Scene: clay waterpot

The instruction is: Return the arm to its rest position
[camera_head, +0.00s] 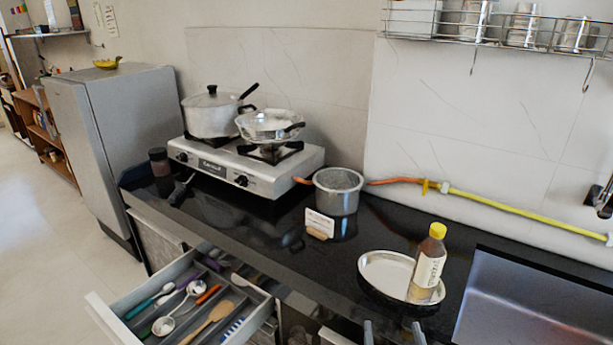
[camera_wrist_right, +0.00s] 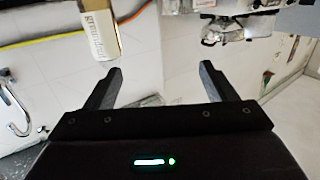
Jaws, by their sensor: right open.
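My right gripper (camera_head: 393,328) shows only by its two fingertips at the bottom edge of the head view, in front of the counter. In the right wrist view its two fingers (camera_wrist_right: 157,72) stand wide apart with nothing between them. The brown bottle with a yellow cap (camera_head: 428,262) stands upright at the right end of the oval metal tray (camera_head: 378,272), beyond the gripper and apart from it. The bottle's labelled side (camera_wrist_right: 101,30) shows at the top left of the wrist view. My left gripper is not in view.
An open drawer (camera_head: 100,312) with utensils juts out at the lower left. A gas stove (camera_head: 245,175) carries a lidded pot (camera_head: 208,118) and a pan (camera_head: 268,125). A grey pot (camera_head: 338,192) stands mid-counter. A sink (camera_head: 530,305) lies right, and a wire rack (camera_head: 500,30) hangs above.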

